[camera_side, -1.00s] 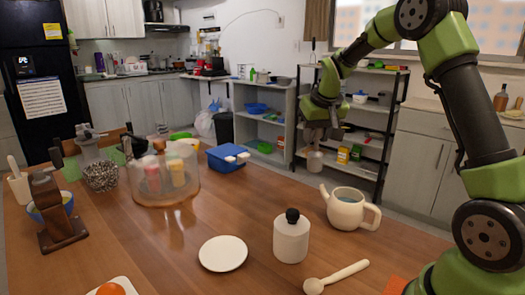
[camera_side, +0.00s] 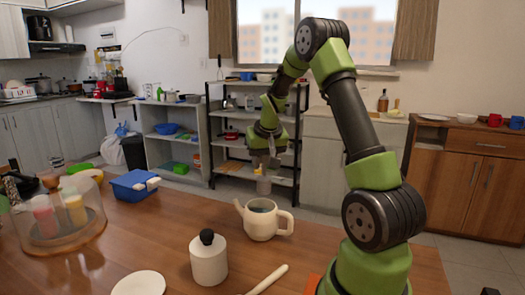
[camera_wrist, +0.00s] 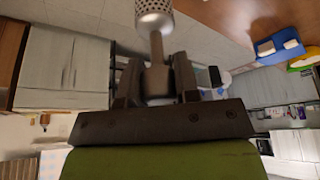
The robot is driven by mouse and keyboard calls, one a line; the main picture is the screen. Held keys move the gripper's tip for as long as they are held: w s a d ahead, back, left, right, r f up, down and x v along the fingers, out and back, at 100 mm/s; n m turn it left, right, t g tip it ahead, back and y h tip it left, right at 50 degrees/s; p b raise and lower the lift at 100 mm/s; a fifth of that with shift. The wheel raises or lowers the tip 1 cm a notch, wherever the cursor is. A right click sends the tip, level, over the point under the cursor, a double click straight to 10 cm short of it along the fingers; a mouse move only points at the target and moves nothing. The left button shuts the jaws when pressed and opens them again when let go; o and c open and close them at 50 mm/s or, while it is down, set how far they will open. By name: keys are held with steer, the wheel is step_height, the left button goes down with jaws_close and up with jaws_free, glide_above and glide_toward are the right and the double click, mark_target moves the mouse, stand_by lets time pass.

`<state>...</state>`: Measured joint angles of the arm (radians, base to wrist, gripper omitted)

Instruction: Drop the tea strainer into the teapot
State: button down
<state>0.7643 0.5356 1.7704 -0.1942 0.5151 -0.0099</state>
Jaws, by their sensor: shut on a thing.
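The cream teapot (camera_side: 263,225) stands upright on the wooden table, with its spout to the left and its handle to the right. Its round top opening faces up. My gripper (camera_side: 264,166) points down above the teapot in the side view. It is shut on the tea strainer (camera_side: 263,186), which hangs below the fingers and, in the picture, just over the teapot opening, apart from it. The wrist view shows the strainer's perforated metal cup (camera_wrist: 154,14) and its stem between my gripper's fingers (camera_wrist: 156,80). The teapot cannot be made out in the wrist view.
A white lidded jar (camera_side: 209,262) with a black knob stands in front of the teapot. A white plate (camera_side: 139,284) and a spoon (camera_side: 266,280) lie nearby. A glass dome (camera_side: 55,215) and a blue box (camera_side: 133,185) are at left. Table between box and teapot is clear.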

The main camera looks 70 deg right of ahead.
steer(key=shift+f, duration=0.2)
steer(key=c, duration=0.8)
jaws_free()
steer(key=shift+r, duration=0.1)
steer(key=v, duration=1)
steer(key=shift+a, duration=0.1)
